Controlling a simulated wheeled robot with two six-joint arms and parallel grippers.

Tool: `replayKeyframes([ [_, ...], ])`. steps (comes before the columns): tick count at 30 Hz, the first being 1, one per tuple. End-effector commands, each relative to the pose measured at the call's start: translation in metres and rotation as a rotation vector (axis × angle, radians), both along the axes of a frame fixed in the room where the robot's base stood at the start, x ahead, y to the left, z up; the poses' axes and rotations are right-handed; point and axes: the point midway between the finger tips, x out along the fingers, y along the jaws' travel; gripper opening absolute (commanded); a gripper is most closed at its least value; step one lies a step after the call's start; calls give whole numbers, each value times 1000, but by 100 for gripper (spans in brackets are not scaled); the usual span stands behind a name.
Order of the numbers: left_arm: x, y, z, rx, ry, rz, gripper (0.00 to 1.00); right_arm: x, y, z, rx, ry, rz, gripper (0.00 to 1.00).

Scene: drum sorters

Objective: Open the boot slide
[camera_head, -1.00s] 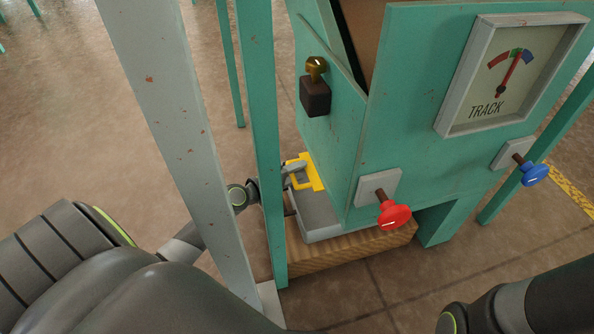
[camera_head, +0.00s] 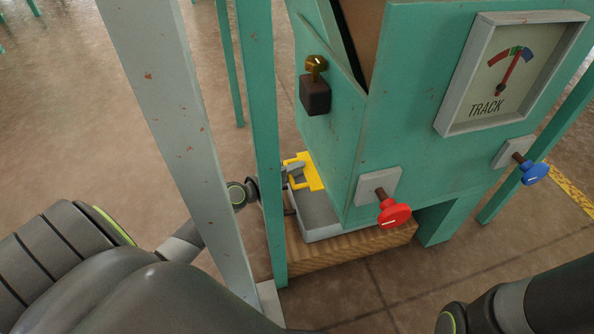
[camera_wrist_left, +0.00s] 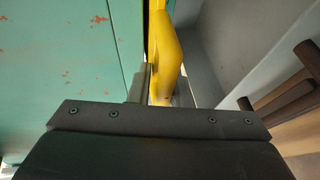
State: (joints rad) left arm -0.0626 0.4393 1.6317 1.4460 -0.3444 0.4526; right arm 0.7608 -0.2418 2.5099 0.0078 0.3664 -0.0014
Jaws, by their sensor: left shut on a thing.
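The boot slide shows as a grey tray-like piece (camera_head: 318,217) with a yellow handle (camera_head: 315,176), low on the left side of the teal machine. My left gripper (camera_head: 296,172) reaches past the teal post and is shut on the yellow handle. In the left wrist view the yellow handle (camera_wrist_left: 167,60) runs down between the jaws, and the fingertips are mostly hidden by the gripper body. The slide's inner end is hidden under the machine. My right arm shows at the bottom right, with its gripper out of view.
A teal post (camera_head: 262,130) and a grey post (camera_head: 170,120) stand close around my left arm. A red knob (camera_head: 394,213), a blue knob (camera_head: 534,173) and a TRACK gauge (camera_head: 511,73) are on the machine's front. A wooden block (camera_head: 350,246) lies beneath the slide.

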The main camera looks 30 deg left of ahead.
Motion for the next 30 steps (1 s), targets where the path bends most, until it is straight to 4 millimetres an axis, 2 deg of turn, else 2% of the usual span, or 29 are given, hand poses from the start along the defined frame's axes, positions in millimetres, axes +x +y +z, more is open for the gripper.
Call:
replayKeyframes([
  [1, -8, 7, -9, 10, 12, 1, 0, 0, 0, -6, 0, 2, 1, 36],
  [6, -24, 20, -8, 11, 12, 0, 0, 1, 0, -13, 6, 11, 8, 36],
  [14, -25, 21, -7, 7, 16, 0, 0, 1, 0, -9, 16, 13, 21, 36],
  [15, -25, 21, -7, 7, 16, 0, 20, 1, 0, -9, 16, 11, 22, 36],
  [18, -25, 20, -7, 6, 14, 0, 33, 1, 0, -9, 16, 11, 22, 36],
  [30, -24, 20, -3, 3, 7, -1, 34, 0, 0, -9, 10, 7, 15, 36],
])
